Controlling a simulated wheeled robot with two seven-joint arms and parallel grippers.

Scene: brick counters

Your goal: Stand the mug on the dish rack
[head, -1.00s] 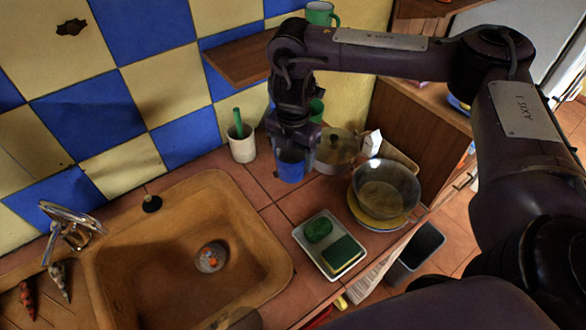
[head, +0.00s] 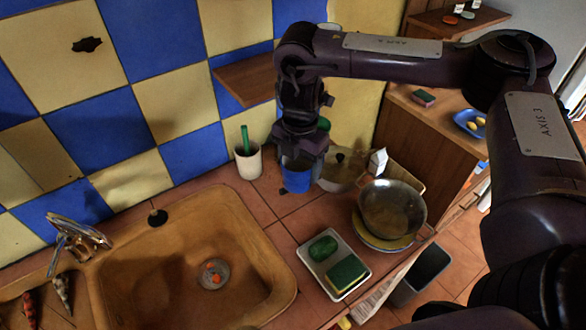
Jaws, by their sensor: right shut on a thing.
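The blue mug (head: 297,177) is upright at the back of the tiled counter, just right of a white cup. My right gripper (head: 302,153) reaches down from above and is shut on the mug's upper part. The gripper hides much of the rim. A dark shadow lies at the mug's lower left; I cannot tell whether its base touches the counter. I cannot make out a dish rack in the view. My left gripper is not in view.
The white cup (head: 249,162) holds a green-handled tool. A glass-like pot (head: 341,170) and a metal bowl (head: 393,207) on a yellow plate stand to the right. A white tray (head: 309,266) holds sponges. The sink (head: 150,270) is at left; a wooden shelf (head: 240,80) juts above.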

